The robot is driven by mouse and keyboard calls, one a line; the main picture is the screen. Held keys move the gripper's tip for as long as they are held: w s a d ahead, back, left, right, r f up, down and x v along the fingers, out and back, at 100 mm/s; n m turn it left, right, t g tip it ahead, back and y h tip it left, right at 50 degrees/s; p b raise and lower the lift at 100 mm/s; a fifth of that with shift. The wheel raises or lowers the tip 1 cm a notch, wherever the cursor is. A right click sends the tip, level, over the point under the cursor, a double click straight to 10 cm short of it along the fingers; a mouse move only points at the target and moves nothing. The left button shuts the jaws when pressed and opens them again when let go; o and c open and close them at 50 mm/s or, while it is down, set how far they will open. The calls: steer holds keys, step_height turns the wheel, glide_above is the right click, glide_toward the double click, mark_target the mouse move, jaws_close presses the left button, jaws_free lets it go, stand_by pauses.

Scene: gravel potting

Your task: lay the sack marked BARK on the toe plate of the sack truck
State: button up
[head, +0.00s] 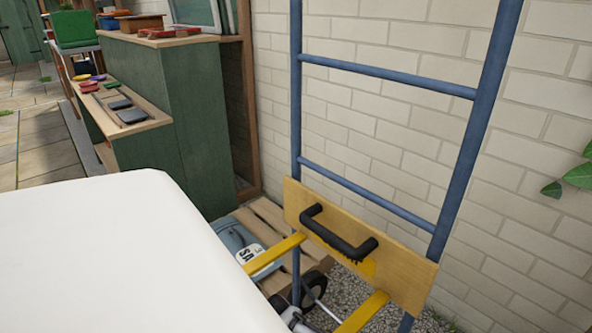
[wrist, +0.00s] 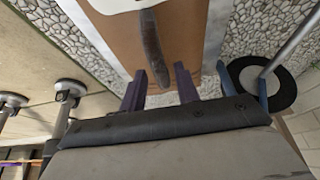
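In the wrist view a brown sack (wrist: 110,30) lies flat, with a dark raised grip strip (wrist: 152,50) and part of a white label at the top edge. No word on it is readable. Grey flat borders, which look like the toe plate (wrist: 213,45), show along its sides. My gripper (wrist: 161,88) is open; its two dark fingers are apart, with the near end of the strip between them and no visible hold. The sack truck (head: 297,120) stands upright by the wall in the head view, with a blue frame and a board. Its toe plate is hidden there.
A grey-blue sack (head: 240,245) marked "SA" lies on a pallet (head: 262,212). A truck wheel (wrist: 262,88) is close right of my fingers. A black handle (head: 338,235) and yellow bars (head: 272,255) project from the board. A green bench (head: 160,110) stands left.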

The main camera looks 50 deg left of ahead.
steer(key=shift+o, duration=0.5)
steer(key=shift+r, duration=0.15)
steer(key=p+v, duration=0.2)
steer(key=v, duration=0.4)
steer(key=shift+a, duration=0.1)
steer(key=shift+a+r, duration=0.25)
steer(key=shift+r, duration=0.4)
steer(key=shift+s, duration=0.1)
